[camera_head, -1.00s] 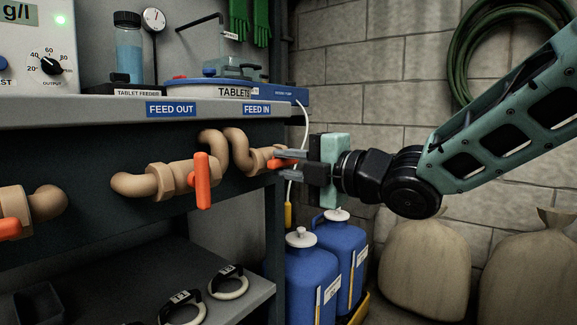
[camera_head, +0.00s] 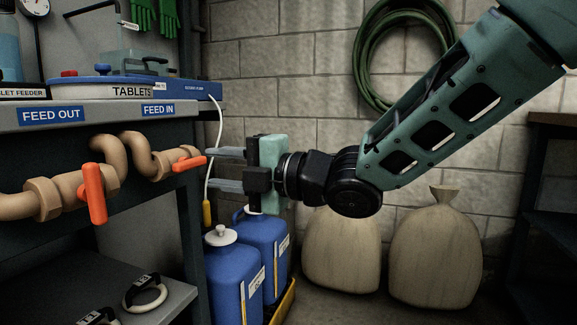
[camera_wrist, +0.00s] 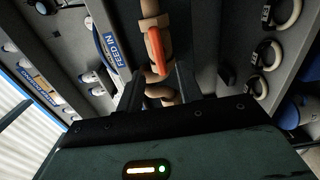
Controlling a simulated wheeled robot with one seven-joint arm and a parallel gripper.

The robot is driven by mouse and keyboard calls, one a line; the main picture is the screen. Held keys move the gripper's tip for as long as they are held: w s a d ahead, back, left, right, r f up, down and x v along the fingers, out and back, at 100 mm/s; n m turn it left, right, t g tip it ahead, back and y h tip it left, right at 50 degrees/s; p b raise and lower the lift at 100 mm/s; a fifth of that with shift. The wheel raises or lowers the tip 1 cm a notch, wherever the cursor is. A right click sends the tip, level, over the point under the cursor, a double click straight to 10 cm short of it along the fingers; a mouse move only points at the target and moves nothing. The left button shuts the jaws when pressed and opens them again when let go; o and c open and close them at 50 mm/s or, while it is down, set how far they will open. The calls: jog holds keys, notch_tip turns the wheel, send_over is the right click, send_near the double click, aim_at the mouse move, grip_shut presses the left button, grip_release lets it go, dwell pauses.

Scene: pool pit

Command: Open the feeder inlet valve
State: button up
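The feed-in valve (camera_head: 188,163) has an orange lever on a tan pipe below the FEED IN label (camera_head: 158,110). In the head view its lever points right, roughly level. My gripper (camera_head: 212,168) is just right of the lever's tip, fingers open and one above the other, with nothing seen between them. In the wrist view an orange lever (camera_wrist: 157,50) shows beyond the fingers, beside the FEED IN label (camera_wrist: 109,47). The lower part of the pipe there is partly hidden by my gripper.
The feed-out valve (camera_head: 94,193) is to the left, its orange lever hanging down. Blue jugs (camera_head: 233,270) stand below my gripper. A white hose (camera_head: 216,140) hangs behind the fingertips. Sacks (camera_head: 435,250) stand by the wall. A lower shelf (camera_head: 150,275) holds ring-shaped items.

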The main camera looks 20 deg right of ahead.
jog(key=v, duration=1.2)
